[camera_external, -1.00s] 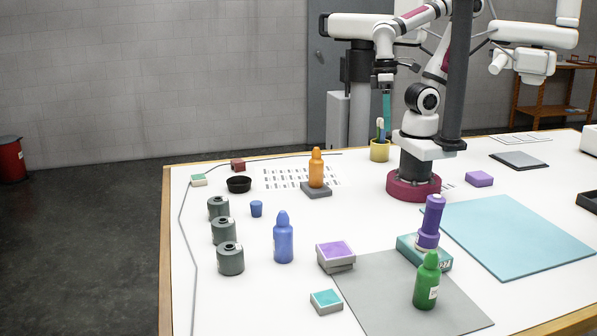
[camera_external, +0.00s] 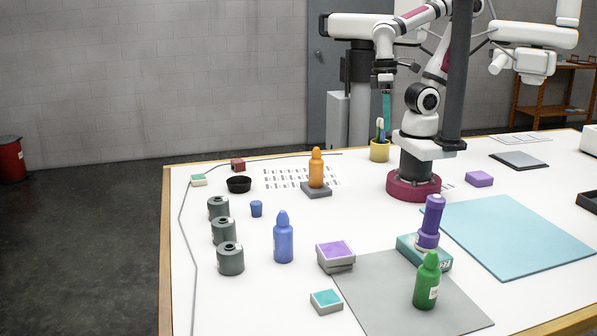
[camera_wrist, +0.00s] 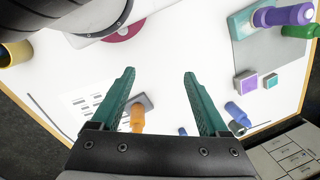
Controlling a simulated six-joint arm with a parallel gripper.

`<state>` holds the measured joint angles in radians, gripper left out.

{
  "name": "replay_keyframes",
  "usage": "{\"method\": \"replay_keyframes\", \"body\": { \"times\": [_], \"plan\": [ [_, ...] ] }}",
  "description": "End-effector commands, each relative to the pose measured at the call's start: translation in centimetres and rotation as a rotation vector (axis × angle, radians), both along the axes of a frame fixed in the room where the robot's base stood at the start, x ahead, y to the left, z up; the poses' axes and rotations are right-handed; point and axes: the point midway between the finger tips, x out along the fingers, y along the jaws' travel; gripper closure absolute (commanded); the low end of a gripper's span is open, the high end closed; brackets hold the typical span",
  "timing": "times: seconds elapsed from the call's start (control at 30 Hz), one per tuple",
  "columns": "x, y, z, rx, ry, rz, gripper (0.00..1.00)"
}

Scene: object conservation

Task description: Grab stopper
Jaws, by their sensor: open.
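A small blue cylinder (camera_external: 256,208), the thing most like a stopper, stands on the white table between the grey canisters and the orange bottle. In the wrist view a small blue piece (camera_wrist: 182,131) that looks like it shows between my fingers, near the gripper body and partly cut off by it. My gripper (camera_external: 386,108) hangs pointing down, high above the table's back edge, well away from the cylinder. In the wrist view its two teal fingers (camera_wrist: 158,75) are apart with nothing held between them.
An orange bottle (camera_external: 316,168) stands on a grey block. A blue bottle (camera_external: 283,240) and several grey canisters (camera_external: 223,232) stand near the cylinder. A black bowl (camera_external: 239,185) lies behind it. A yellow cup (camera_external: 379,150) stands below my gripper.

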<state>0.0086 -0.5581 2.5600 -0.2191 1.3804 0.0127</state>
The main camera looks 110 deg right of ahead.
Motion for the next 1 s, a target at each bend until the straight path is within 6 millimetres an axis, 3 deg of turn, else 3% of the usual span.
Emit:
{"method": "replay_keyframes", "body": {
  "times": [0.17,0.27,0.37,0.43,0.53,0.6,0.7,0.8,0.87,0.93,1.0],
  "plan": [
    [0.2,-0.1,0.1,-0.008,0.006,0.021,0.22],
    [2.2,-0.9,0.6,-0.082,0.052,0.212,0.22],
    [7.2,-1.8,0.9,-0.230,0.150,0.597,0.22],
    [11.9,-1.5,0.3,-0.346,0.237,0.906,0.22],
    [19.0,0.9,-2.1,-0.521,0.387,1.348,0.22],
    [23.3,3.7,-4.6,-0.646,0.507,1.632,0.22],
    [27.4,8.3,-8.5,-0.809,0.671,1.948,0.22],
    [29.3,11.8,-11.4,-0.931,0.797,2.139,0.22],
    [29.8,13.0,-12.4,-0.977,0.846,2.203,0.22],
    [30.1,13.4,-13.1,-1.002,0.876,2.236,0.22],
    [30.6,12.6,-13.7,-1.007,0.888,2.243,0.22]
  ]
}}
